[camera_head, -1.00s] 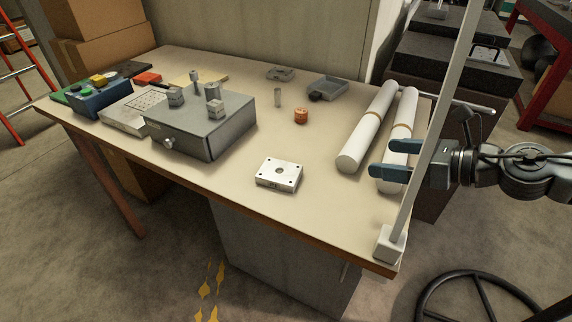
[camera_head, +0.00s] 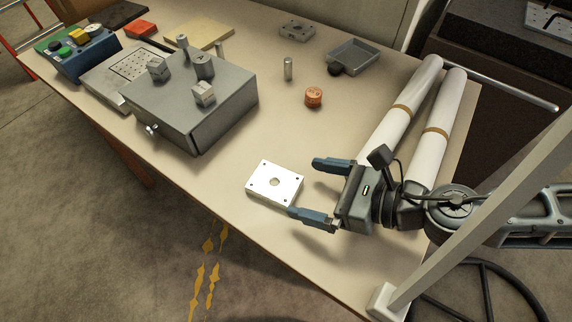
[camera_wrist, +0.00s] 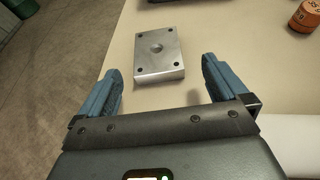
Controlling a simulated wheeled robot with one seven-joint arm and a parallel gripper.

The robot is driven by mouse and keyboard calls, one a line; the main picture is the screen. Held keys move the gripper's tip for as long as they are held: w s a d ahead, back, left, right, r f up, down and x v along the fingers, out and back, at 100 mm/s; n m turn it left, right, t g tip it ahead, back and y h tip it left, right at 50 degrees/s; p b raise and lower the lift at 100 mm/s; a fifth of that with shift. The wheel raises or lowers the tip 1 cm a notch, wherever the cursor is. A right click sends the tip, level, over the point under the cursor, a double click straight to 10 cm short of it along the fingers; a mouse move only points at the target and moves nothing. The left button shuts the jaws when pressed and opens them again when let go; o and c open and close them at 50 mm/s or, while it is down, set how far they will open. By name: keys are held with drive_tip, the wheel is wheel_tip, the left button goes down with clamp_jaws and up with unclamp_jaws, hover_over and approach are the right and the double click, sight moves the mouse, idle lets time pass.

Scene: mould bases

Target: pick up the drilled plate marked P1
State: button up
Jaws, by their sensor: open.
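A square metal plate (camera_head: 274,184) with a centre hole and small corner holes lies flat near the table's front edge. No marking on it can be read. My gripper (camera_head: 322,191) is open and empty, to the right of the plate, its fingers pointing left at it. In the wrist view the plate (camera_wrist: 158,55) lies ahead of my gripper (camera_wrist: 160,80), roughly centred between the two blue fingers. The fingers do not enclose the plate there.
Two white rolls (camera_head: 400,118) lie behind my gripper. An orange round piece (camera_head: 313,97), a small metal cylinder (camera_head: 288,68) and a grey tray (camera_head: 352,57) stand farther back. A grey box (camera_head: 190,108) stands left. The table (camera_head: 262,135) is clear between box and plate.

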sight(270, 180)
drive_tip(key=p+x, duration=0.1)
drive_tip(key=x, duration=0.6)
drive_tip(key=shift+a, duration=0.35)
drive_tip(key=shift+s, duration=0.1)
drive_tip(key=c, duration=1.2)
drive_tip(key=shift+c, duration=0.3)
drive_tip(key=shift+r, duration=0.1)
